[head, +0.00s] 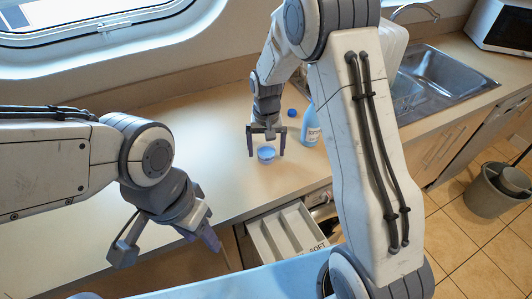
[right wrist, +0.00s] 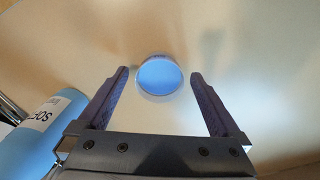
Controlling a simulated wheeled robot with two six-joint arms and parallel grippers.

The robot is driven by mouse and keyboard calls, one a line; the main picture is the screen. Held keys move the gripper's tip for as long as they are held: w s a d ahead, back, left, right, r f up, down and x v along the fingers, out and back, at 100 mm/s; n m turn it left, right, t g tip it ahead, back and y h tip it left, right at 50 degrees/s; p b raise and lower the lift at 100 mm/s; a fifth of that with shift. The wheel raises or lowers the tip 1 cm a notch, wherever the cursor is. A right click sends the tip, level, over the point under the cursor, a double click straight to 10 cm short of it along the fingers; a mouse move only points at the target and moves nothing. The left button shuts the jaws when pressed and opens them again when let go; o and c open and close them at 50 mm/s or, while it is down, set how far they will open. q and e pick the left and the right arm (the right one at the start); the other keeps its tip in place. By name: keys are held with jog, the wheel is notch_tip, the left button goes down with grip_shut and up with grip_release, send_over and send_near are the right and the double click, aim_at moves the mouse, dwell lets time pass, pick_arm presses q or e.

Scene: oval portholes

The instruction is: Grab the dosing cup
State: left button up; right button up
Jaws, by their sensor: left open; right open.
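The dosing cup (head: 266,154) is a small clear cup with blue inside, standing on the counter. In the right wrist view the cup (right wrist: 160,76) lies just beyond the fingertips, between their lines. My right gripper (head: 267,153) is open above and around the cup's position, pointing down; it also shows in the right wrist view (right wrist: 160,78) with nothing gripped. I cannot tell how high its tips are above the counter. My left gripper (head: 170,247) is open and empty near the counter's front edge, far to the left of the cup.
A blue bottle (head: 310,126) labelled SOFT stands right of the cup; the bottle also shows in the right wrist view (right wrist: 46,132). A blue cap (head: 292,113) lies behind. An open drawer (head: 285,236) is below the counter. The counter's left part (head: 190,130) is clear.

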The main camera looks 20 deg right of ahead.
jog(key=shift+f, duration=0.3)
jog(key=c, duration=1.4)
jog(key=shift+c, duration=0.2)
jog(key=shift+r, duration=0.25)
